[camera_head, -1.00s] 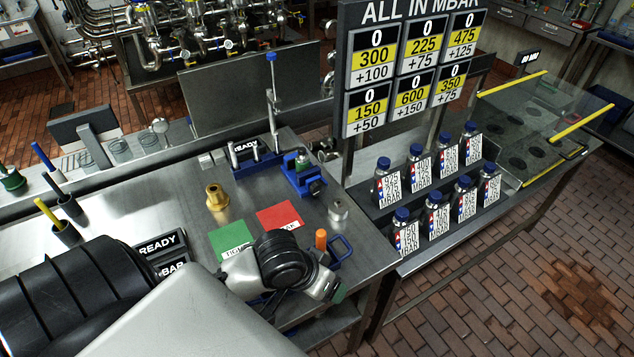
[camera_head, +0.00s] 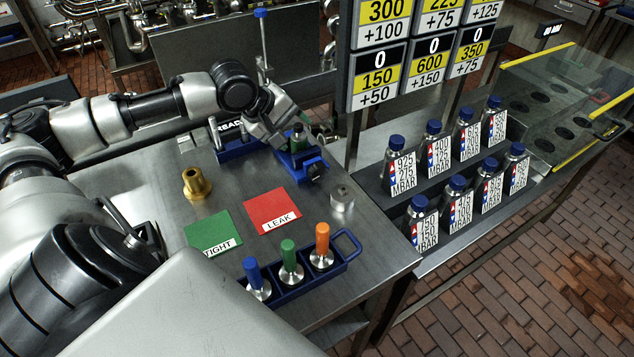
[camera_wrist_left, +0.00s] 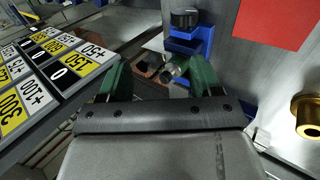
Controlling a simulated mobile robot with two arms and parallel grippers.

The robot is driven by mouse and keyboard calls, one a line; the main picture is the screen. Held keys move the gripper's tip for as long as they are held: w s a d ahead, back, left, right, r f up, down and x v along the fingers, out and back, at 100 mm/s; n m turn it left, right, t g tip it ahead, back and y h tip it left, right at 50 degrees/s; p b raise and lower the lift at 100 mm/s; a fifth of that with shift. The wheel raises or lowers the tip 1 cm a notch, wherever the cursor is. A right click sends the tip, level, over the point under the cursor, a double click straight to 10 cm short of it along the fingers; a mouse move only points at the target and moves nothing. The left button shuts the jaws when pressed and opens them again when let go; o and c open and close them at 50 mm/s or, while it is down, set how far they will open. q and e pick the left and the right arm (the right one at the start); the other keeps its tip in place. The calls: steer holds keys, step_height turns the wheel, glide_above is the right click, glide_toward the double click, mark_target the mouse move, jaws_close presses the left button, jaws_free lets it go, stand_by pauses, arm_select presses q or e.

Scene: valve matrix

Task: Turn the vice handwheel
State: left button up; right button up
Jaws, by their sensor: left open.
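A blue vice (camera_head: 306,171) stands on the steel bench, left of the sign board. My left gripper (camera_head: 284,138) reaches the vice from behind left. In the left wrist view its green fingers (camera_wrist_left: 160,78) are apart, with the metal fitting (camera_wrist_left: 174,70) just beyond them. Contact cannot be told. My right gripper is out of view.
A brass fitting (camera_head: 196,184), green card (camera_head: 213,232), red card (camera_head: 271,209) and steel cylinder (camera_head: 342,198) lie on the bench. A blue rack (camera_head: 318,272) holds three coloured-handled tools. Labelled bottles (camera_head: 403,165) stand right, by the sign board (camera_head: 407,60).

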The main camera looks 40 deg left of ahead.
arm_select(q)
steer(key=b, duration=0.6)
glide_toward(313, 170)
steer(key=f, duration=0.1)
steer(key=x, duration=0.5)
steer(key=p+x, duration=0.1)
steer(key=x, duration=0.5)
steer(key=shift+w+d+r, duration=0.15)
steer(key=shift+w, duration=0.15)
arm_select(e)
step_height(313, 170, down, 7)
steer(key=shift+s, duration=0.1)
